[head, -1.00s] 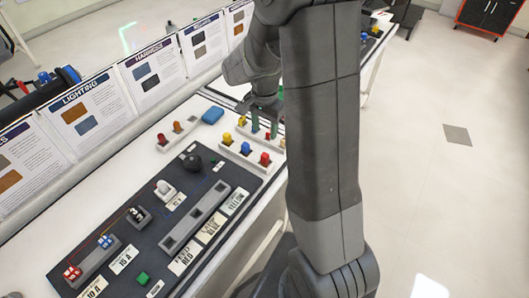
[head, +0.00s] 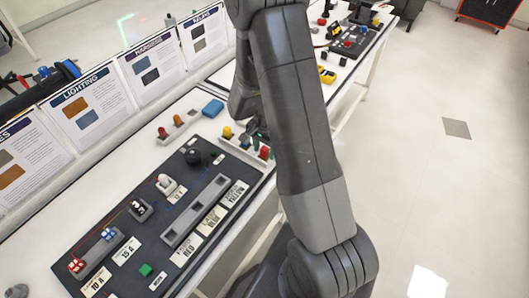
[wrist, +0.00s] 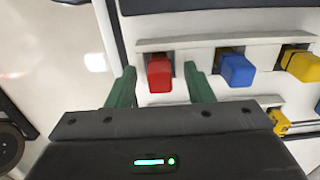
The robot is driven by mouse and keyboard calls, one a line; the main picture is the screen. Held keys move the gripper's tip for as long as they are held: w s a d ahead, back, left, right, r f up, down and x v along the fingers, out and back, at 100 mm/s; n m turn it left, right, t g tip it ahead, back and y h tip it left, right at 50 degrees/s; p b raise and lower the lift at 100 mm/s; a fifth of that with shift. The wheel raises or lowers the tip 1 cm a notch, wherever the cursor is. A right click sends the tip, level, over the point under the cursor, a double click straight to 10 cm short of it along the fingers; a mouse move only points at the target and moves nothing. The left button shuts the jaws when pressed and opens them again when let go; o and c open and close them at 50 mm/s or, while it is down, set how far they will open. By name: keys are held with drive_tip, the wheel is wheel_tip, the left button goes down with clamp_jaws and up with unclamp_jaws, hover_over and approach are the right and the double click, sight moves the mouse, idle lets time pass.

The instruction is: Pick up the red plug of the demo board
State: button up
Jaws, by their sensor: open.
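A red plug (wrist: 159,72) stands in a white rack (wrist: 215,50), beside a blue plug (wrist: 238,70) and a yellow plug (wrist: 303,66). My gripper (wrist: 160,66) is open, with one green finger on each side of the red plug in the wrist view. Whether a finger touches it I cannot tell. In the head view the red plug (head: 265,153) shows at the near right end of the rack, and my arm hides part of the rack. The dark demo board (head: 120,228) lies on the white table beside it.
Another white rack with a red peg (head: 162,132) and an orange peg (head: 178,120) stands behind the board. A blue block (head: 212,108) lies near it. Upright panels (head: 85,110) line the table's back.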

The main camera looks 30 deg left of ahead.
drive_tip(key=shift+f, duration=0.25)
drive_tip(key=shift+c, duration=0.2)
clamp_jaws()
